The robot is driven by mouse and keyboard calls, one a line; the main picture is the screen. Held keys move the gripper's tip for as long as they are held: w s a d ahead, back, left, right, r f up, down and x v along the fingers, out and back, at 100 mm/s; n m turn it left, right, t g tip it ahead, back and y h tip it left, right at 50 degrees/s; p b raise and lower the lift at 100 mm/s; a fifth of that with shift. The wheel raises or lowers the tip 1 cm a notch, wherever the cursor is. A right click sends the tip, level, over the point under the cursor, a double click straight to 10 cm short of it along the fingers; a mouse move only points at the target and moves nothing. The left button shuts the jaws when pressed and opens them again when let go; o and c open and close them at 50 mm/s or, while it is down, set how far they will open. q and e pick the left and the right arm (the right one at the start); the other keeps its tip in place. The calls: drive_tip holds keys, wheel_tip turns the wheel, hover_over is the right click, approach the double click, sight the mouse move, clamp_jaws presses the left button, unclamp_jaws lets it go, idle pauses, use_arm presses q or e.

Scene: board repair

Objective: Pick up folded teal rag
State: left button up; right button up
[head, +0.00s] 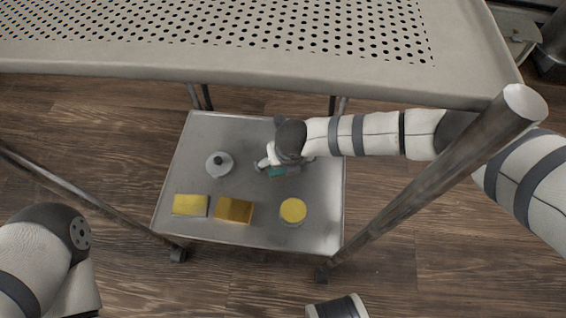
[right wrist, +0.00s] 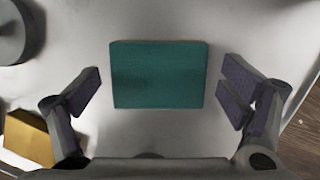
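The folded teal rag (right wrist: 158,76) lies flat on the grey cart top, a neat rectangle in the right wrist view. In the head view only a small strip of the rag (head: 277,171) shows under my right gripper. My right gripper (right wrist: 162,90) is open, one finger on each side of the rag with a gap to it; it appears apart from the rag. In the head view my right gripper (head: 268,163) is over the cart's middle. My left arm shows at the lower left of the head view, but its gripper is not in view.

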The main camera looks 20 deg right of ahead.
drive_tip(key=c, duration=0.6)
drive_tip(key=shift+o, duration=0.2)
